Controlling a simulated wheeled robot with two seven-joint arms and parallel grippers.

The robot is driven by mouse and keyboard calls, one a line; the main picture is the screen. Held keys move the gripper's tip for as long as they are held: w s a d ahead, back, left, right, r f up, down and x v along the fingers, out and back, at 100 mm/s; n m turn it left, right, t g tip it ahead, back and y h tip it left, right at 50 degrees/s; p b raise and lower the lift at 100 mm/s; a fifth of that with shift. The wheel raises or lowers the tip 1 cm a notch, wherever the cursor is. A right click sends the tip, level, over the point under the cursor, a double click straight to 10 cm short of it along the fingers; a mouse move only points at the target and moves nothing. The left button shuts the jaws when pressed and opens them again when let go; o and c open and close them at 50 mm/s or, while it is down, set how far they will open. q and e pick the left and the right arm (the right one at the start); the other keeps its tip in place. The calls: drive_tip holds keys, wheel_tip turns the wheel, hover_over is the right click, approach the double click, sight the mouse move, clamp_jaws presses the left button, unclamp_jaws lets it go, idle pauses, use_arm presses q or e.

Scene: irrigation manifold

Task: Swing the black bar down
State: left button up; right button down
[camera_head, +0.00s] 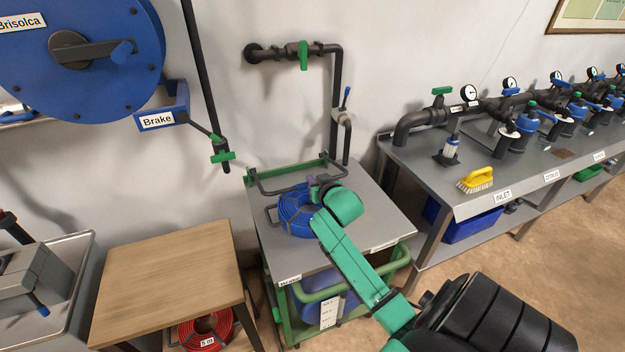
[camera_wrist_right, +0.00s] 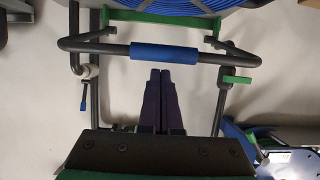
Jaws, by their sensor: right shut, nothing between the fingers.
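The black bar (camera_head: 277,191) is a bent frame by the green bracket (camera_head: 261,175) at the back of the grey cart. In the right wrist view the bar (camera_wrist_right: 112,49) runs across the picture with a blue sleeve (camera_wrist_right: 165,53) around its middle. My right gripper (camera_head: 316,184) reaches over the cart beside the coil. In the wrist view its closed fingers (camera_wrist_right: 160,76) point at the sleeve, with tips just below it in the picture. Nothing is between them. I cannot tell whether the tips touch the sleeve. My left gripper is not in view.
A blue hose coil (camera_head: 292,217) lies on the cart top (camera_head: 376,215), partly hidden by my right arm. A pipe with a blue-levered tap (camera_head: 345,112) stands behind the cart. The manifold bench (camera_head: 480,195) is at right, a wooden table (camera_head: 165,270) at left.

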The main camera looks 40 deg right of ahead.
drive_tip(key=shift+t, duration=0.6)
drive_tip(key=f+b, duration=0.2)
drive_tip(key=f, duration=0.1)
drive_tip(key=s+f+b, duration=0.1)
drive_tip(key=f+b, duration=0.1)
drive_tip(key=f, duration=0.1)
drive_tip(key=s+f+b, duration=0.1)
drive_tip(key=f+b, duration=0.2)
drive_tip(key=shift+a+f, duration=0.1)
drive_tip(key=shift+a, duration=0.3)
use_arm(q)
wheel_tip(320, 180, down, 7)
use_arm(e)
drive_tip(key=shift+s+a, duration=0.1)
drive_tip(key=shift+s, duration=0.15)
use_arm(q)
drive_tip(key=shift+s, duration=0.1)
use_arm(e)
drive_tip(key=shift+f, duration=0.1)
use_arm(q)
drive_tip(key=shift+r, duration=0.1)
